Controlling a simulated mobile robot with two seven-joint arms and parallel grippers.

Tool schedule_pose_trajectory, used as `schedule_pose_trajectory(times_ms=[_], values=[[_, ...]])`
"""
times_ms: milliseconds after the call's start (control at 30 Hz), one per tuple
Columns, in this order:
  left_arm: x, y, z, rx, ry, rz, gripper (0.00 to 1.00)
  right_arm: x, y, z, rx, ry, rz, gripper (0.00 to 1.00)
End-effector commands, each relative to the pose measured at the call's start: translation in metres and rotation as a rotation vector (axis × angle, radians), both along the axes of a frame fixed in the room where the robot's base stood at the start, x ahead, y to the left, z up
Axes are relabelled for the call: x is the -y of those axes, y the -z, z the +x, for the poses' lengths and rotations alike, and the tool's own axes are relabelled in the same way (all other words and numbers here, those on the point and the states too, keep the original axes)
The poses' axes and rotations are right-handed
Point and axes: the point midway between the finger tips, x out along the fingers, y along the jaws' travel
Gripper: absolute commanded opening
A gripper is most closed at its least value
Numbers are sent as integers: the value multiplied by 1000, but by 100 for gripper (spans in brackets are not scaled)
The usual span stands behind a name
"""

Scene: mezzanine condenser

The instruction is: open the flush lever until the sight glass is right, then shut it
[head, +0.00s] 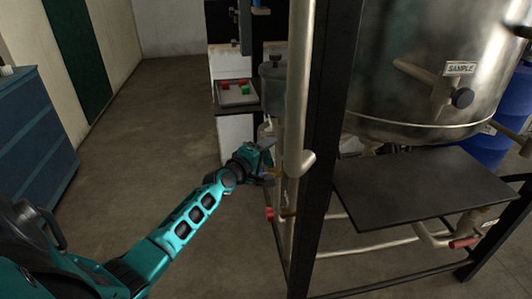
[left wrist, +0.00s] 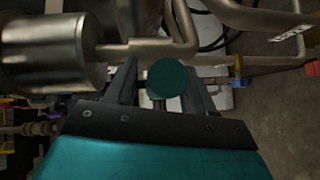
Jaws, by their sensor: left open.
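My left gripper (head: 267,163) is open beside the vertical pipe (head: 299,80) at the front of the black frame. In the left wrist view its two fingers (left wrist: 162,92) stand apart, with a round dark teal knob (left wrist: 168,77) between them in the picture. I cannot tell whether the knob is the flush lever's end, or whether the fingers touch it. A red-handled valve (head: 270,214) sits on the pipework below the gripper. Another red handle (head: 462,243) is under the dark shelf at the right. I cannot make out the sight glass. My right gripper is not in view.
A steel vessel (head: 430,70) with a SAMPLE label (head: 460,69) stands in the black frame (head: 328,120). A dark shelf (head: 425,190) lies below it. A tray (head: 237,93) with red and green pieces is behind. A blue cabinet (head: 35,140) is left; the floor between is clear.

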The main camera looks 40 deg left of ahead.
Motion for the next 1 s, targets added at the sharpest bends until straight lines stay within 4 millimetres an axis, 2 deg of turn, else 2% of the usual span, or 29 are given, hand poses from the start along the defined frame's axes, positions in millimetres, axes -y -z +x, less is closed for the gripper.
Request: schedule_pose_trajectory(times_ms=[67,633,1000], values=[[0,0,0,0,0,0,54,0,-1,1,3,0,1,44],[0,0,0,0,0,0,0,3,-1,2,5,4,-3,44],[1,1,0,1,0,1,0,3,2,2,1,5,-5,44]])
